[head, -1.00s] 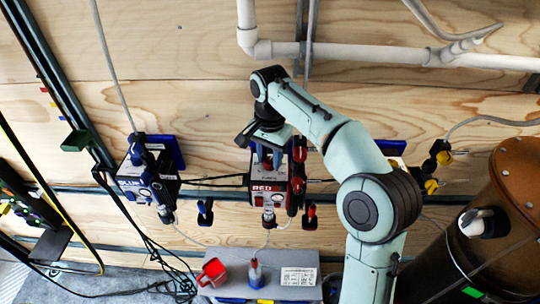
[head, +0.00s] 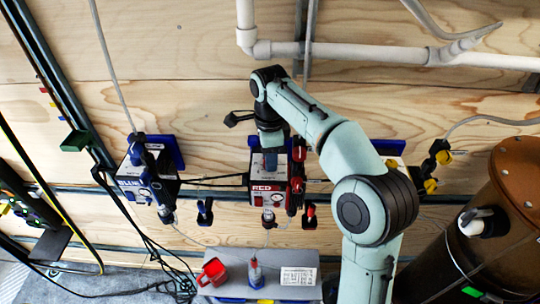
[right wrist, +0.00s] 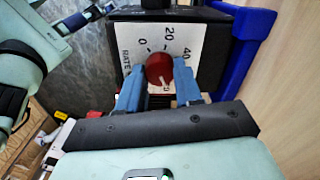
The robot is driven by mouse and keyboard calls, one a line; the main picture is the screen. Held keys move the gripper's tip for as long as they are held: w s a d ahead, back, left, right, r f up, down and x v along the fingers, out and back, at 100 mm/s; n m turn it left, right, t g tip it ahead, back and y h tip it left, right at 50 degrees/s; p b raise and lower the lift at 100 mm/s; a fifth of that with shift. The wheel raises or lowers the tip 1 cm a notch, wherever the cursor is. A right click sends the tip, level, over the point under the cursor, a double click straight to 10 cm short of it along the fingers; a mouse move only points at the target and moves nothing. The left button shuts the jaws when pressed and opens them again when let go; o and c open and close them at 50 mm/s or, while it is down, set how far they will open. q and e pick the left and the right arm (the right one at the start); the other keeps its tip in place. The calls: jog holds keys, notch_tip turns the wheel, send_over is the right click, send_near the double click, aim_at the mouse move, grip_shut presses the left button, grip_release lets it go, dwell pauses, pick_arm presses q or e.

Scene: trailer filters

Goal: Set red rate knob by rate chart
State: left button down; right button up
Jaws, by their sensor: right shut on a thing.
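The red unit (head: 268,190) is mounted on the wooden wall, with a red label on its front. In the right wrist view its red rate knob (right wrist: 159,69) sits on a white dial face (right wrist: 192,42) marked RATE, with 0, 20 and 40 readable. The knob's white mark points toward the lower edge, where the number is partly hidden. My right gripper (right wrist: 159,88) has its blue fingers closed on either side of the knob; in the head view it is at the unit's top (head: 270,158). A white printed sheet (head: 298,276) lies on the grey box, its text too small to read.
A blue-labelled unit (head: 140,180) hangs to the left. The grey box (head: 225,290) below carries a red cup (head: 212,271) and a bottle (head: 255,274). White pipes (head: 350,50) run above. A brown drum (head: 505,215) stands at the right.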

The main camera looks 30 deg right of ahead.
jog(key=shift+a+m, duration=0.1)
jog(key=shift+m, duration=0.7)
jog(key=o, duration=1)
jog(key=shift+o, duration=0.2)
